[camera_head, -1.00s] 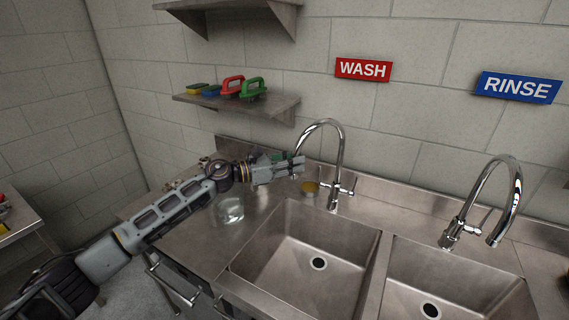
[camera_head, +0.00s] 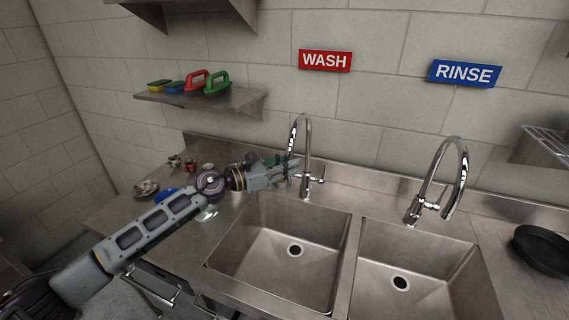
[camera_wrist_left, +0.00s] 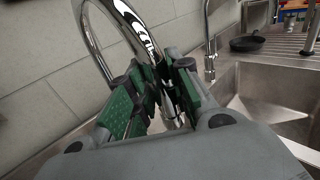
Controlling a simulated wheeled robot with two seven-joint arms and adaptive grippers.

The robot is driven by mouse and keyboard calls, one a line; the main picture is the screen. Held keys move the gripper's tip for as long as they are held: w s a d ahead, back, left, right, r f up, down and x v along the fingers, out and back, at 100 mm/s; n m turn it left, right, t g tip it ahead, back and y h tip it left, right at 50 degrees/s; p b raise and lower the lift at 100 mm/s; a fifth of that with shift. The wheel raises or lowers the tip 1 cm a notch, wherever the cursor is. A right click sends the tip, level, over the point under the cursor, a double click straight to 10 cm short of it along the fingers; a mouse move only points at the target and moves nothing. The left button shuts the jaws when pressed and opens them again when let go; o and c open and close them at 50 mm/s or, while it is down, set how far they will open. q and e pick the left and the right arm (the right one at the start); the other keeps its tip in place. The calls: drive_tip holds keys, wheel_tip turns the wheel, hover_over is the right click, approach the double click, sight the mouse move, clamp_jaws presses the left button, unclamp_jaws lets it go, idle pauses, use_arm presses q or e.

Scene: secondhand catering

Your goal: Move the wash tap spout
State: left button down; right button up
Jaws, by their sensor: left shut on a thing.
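The wash tap (camera_head: 307,185) stands behind the left basin (camera_head: 262,262), under the red WASH sign (camera_head: 325,61). Its curved chrome spout (camera_head: 306,130) arches up, and its outlet end comes down on the left at my left gripper (camera_head: 290,168). In the left wrist view the green-padded fingers of my left gripper (camera_wrist_left: 158,92) are shut on the spout (camera_wrist_left: 138,32), one finger on each side. The outlet tip is partly hidden by the fingers. My right gripper is not in view.
The rinse tap (camera_head: 453,160) stands behind the right basin (camera_head: 440,262), under the blue RINSE sign (camera_head: 465,73). A wall shelf (camera_head: 200,99) holds brushes and sponges. Small items lie on the counter at left. A black pan (camera_head: 542,250) sits at far right. Both basins look empty.

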use_arm(q)
drive_tip(key=shift+r, duration=0.1)
drive_tip(key=c, duration=1.3)
unclamp_jaws()
drive_tip(key=shift+s, duration=0.1)
drive_tip(key=shift+a, duration=0.1)
drive_tip(key=v, duration=1.1)
drive_tip(key=shift+s+a, duration=0.15)
drive_tip(key=shift+a, duration=0.25)
drive_tip(key=shift+d, duration=0.1)
